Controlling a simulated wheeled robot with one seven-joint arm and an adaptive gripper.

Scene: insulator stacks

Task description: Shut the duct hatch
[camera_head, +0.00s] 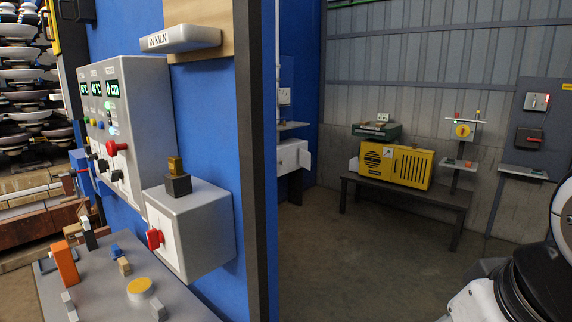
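I cannot clearly make out a duct hatch in the head view. A small white box (289,155) on the far blue wall has what looks like a flap or side panel at its right edge. I cannot tell whether this is the hatch or whether it stands open. Part of my own arm shows at the lower right edge, white and black. My gripper is not in view.
A grey control cabinet (150,95), a box with a red knob (155,239) and a cluttered grey bench (95,285) stand left. A dark wall edge (260,200) divides the view. A yellow unit (405,166) sits on a dark bench (440,197). The floor between is clear.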

